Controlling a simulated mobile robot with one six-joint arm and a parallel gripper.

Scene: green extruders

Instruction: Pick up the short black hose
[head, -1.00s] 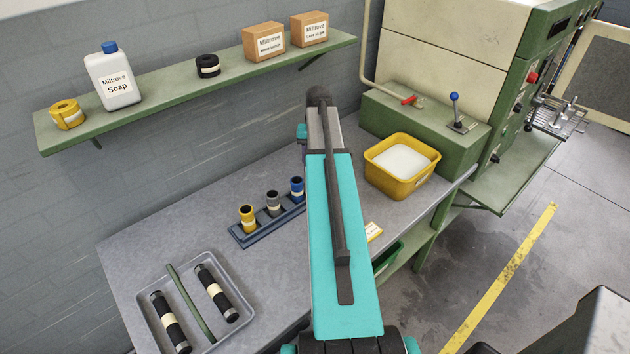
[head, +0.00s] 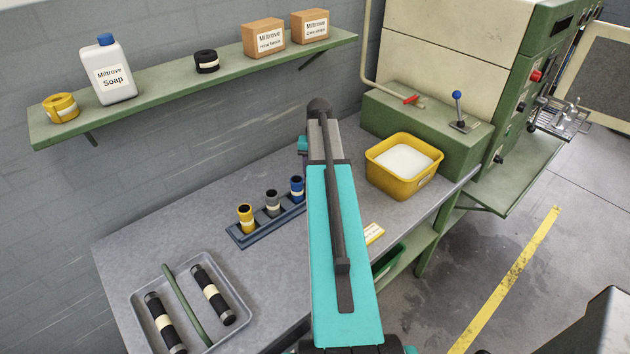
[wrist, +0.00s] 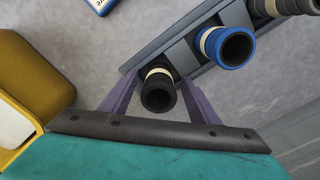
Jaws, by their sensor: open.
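In the wrist view the short black hose (wrist: 158,92) stands in the end slot of the blue-grey rack (wrist: 190,52), its round open end facing the camera and a cream band round it. My gripper (wrist: 160,78) is open, with one purple finger on each side of this hose. I cannot tell whether either finger touches it. In the head view my arm hides the gripper, the black hose and that end of the rack (head: 262,232).
A blue hose (wrist: 228,46) stands beside the black one in the rack; grey (head: 272,203) and yellow (head: 246,218) ones stand further along. A yellow tub (head: 403,165) is right of my arm. A grey tray (head: 236,300) holds two longer black hoses and a green one.

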